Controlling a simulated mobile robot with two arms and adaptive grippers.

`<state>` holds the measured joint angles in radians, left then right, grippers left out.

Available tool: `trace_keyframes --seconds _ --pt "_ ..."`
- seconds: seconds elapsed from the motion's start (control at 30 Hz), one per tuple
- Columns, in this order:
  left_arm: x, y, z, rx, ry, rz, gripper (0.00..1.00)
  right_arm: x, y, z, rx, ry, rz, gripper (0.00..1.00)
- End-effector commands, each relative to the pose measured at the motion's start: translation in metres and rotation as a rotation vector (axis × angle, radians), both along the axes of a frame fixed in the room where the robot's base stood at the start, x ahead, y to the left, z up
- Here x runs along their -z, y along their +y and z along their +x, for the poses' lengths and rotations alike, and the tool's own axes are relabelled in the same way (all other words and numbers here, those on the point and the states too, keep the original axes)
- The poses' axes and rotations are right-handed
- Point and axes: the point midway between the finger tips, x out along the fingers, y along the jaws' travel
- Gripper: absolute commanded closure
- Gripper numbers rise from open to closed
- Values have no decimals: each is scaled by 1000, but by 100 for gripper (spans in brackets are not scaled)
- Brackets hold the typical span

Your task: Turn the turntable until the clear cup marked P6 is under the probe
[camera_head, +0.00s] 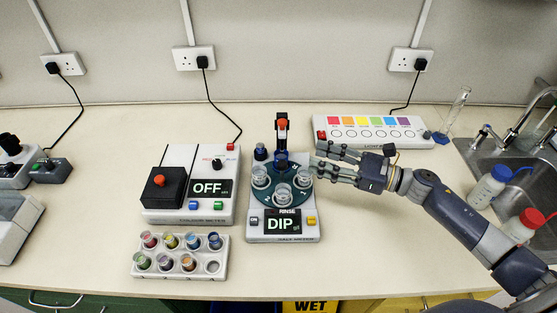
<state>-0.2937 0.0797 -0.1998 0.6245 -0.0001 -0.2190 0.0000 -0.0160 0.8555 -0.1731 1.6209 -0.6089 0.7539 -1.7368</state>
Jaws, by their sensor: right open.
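The teal turntable (266,196) sits on the white salt meter (254,232), whose screen reads "DIP" with "RINSE" above it. Several clear cups stand around the disc, including a left one (261,175) and a front one (283,192). A dark blue cup (280,160) is at the back of the disc, below the black probe post with its orange top (282,125). The cup marks are too small to read, so I cannot tell which is P6. My right gripper (318,160) is open at the disc's right edge, beside the right-hand cup; contact is unclear. My left gripper is out of view.
The colour meter (189,215), reading "OFF", stands to the left, with a rack of coloured cups (180,271) in front. A white panel with coloured squares (372,132) lies behind my right arm. The sink (485,168) and bottles are at right.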

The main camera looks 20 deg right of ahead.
Motion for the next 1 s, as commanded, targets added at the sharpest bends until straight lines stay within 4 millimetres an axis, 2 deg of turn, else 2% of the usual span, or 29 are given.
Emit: trace_keyframes --seconds 0.03,0.33,0.5,0.73,1.0 --pt "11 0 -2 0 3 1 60 11 0 0 0 1 1 58" --pt "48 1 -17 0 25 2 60 47 0 0 0 1 1 58" --pt "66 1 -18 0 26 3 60 64 0 0 0 1 1 58" --pt "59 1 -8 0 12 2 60 62 8 7 1 -1 3 58" --pt "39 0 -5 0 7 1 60 59 45 36 -1 -2 4 58"
